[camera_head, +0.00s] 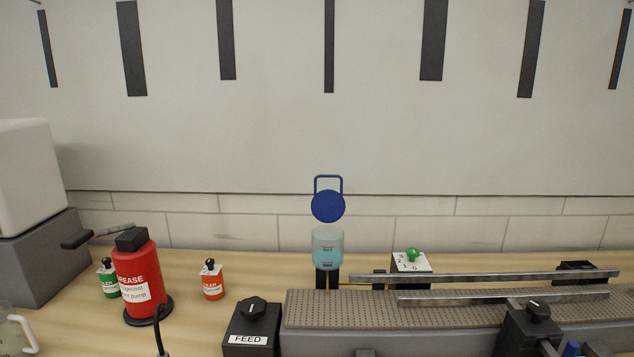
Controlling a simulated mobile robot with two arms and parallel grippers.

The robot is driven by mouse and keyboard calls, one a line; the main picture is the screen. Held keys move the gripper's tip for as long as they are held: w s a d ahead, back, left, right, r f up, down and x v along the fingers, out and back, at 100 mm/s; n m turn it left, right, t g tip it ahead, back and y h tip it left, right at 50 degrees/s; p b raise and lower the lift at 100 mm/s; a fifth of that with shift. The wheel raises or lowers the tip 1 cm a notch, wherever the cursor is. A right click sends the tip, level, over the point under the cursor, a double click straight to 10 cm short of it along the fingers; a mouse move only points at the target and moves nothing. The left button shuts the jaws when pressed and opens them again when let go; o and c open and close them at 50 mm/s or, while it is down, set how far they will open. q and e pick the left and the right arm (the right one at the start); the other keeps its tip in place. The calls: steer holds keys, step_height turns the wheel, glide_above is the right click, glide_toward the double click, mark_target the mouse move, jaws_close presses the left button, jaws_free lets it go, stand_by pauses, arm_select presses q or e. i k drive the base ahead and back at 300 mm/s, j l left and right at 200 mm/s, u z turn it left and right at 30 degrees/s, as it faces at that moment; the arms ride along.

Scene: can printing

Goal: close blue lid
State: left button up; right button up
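The blue lid (328,206) is a round disc with a square blue loop handle (328,181) on its upper side. It stands upright, swung open above and behind the clear container (328,245), which holds pale blue liquid. The container sits on a dark stand (327,277) at the back edge of the conveyor, near the picture's middle. A hinge between lid and container is too small to make out. Neither of my grippers shows in the head view.
A perforated conveyor (340,303) with metal rails (480,278) runs right. A FEED knob box (252,325) stands front left of it. A red grease bottle (137,275), orange bottle (211,280) and green bottle (108,279) stand left. A green-knob box (411,264) is right.

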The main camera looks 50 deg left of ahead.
mark_target(328, 205)
steer(key=u, duration=1.4)
steer(key=k+l+z, duration=0.25)
steer(key=j, duration=0.1)
